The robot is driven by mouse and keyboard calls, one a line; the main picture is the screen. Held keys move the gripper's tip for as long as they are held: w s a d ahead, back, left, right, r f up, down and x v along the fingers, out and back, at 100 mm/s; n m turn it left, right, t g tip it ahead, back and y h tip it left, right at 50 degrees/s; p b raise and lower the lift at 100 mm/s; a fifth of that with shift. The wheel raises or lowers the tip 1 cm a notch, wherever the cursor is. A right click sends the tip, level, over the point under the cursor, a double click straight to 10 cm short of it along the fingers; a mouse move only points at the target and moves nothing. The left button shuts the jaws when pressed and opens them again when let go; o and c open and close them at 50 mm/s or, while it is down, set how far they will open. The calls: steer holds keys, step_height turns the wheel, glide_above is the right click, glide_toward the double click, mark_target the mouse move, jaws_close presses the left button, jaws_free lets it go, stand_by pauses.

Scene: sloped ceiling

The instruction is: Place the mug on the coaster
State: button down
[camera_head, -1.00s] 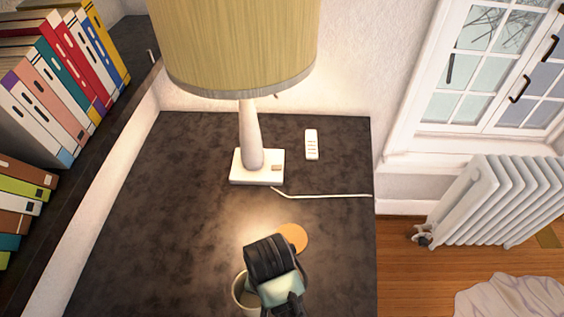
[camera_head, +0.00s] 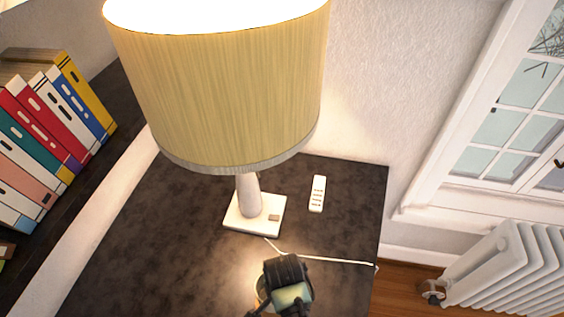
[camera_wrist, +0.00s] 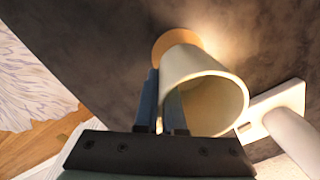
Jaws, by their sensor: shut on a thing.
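The cream mug (camera_wrist: 213,98) is in my gripper (camera_wrist: 162,105). One finger is outside the mug's wall and the other is inside its mouth. In the wrist view, part of the round orange coaster (camera_wrist: 174,42) shows beyond the mug's far end; I cannot tell whether they touch. In the head view, my gripper (camera_head: 288,288) is over the dark table, in front of the lamp. It hides most of the mug (camera_head: 262,287), and I cannot make out the coaster there.
The lamp (camera_head: 230,95) with its white base (camera_head: 254,214) stands just behind my gripper. A white remote (camera_head: 317,194) and a cable (camera_head: 325,259) lie on the table (camera_head: 185,220). A bookshelf is at left; a radiator (camera_head: 505,270) is at right.

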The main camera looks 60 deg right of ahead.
steer(key=shift+d+f, duration=0.1)
steer(key=shift+f, duration=2.4)
steer(key=shift+f, duration=0.15)
steer(key=c, duration=1)
jaws_free()
step_height(320, 180, up, 12)
steer(key=shift+s+r, duration=0.1)
steer(key=shift+r, duration=0.05)
